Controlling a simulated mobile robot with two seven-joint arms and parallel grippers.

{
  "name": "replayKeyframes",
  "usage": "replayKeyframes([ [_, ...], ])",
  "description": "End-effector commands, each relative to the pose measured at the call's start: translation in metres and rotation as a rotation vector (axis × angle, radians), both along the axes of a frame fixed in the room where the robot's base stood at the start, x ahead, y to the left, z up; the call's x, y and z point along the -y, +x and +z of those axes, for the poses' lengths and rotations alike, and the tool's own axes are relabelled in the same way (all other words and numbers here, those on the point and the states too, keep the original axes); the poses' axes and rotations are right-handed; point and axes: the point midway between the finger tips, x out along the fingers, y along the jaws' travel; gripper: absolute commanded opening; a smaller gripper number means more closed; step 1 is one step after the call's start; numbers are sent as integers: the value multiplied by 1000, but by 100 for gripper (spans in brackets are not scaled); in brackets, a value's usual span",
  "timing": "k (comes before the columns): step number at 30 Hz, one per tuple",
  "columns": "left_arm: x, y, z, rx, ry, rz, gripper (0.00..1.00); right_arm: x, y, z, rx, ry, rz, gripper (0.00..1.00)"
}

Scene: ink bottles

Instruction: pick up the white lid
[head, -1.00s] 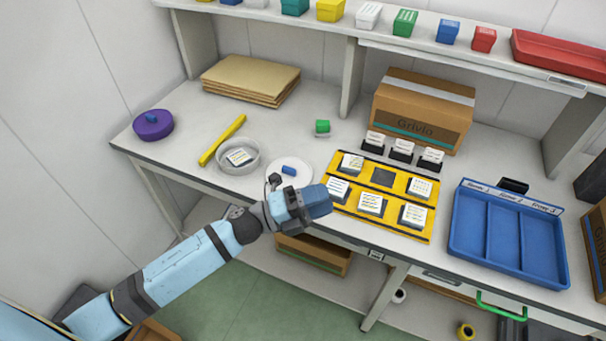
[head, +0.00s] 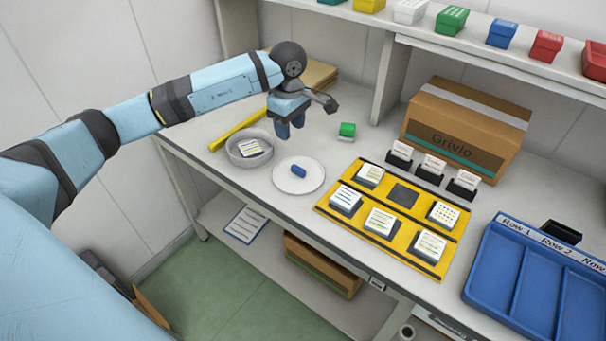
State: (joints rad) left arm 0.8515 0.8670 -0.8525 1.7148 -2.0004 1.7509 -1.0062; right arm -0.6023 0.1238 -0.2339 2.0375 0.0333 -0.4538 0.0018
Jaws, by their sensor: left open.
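The white lid (head: 312,186) is a flat round disc lying on the bench, with a blue knob (head: 298,171) on top at its middle. It sits to the right of a round grey-white bowl (head: 236,158) that has a striped label inside. My left gripper (head: 290,128) is above the bench, up and behind the lid in the picture, with its blue fingers pointing down. It is open and apart from the lid, and nothing shows between its fingers. The lid and its knob are fully visible. My right gripper is not in view.
A yellow bar (head: 228,138) lies behind the bowl. A green-topped small block (head: 347,130) stands behind the lid. A yellow tray (head: 330,213) with several labelled blocks is at the lid's right. A cardboard box (head: 462,140) and blue tray (head: 484,300) stand further right.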

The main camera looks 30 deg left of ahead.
Motion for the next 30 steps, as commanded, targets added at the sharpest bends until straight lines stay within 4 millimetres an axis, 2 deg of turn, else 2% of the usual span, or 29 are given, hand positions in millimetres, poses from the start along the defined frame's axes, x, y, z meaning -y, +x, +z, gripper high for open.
replayKeyframes([
  [3,1,-1,-26,-6,-3,1,47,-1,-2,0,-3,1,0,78],
  [9,2,-1,-59,-3,-5,1,47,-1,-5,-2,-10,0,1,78],
  [17,3,-1,-75,-3,-5,1,47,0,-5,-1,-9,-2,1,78],
  [25,7,-2,-113,-5,-7,1,47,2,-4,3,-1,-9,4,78],
  [30,7,-1,-122,-1,-5,1,47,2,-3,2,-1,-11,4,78],
])
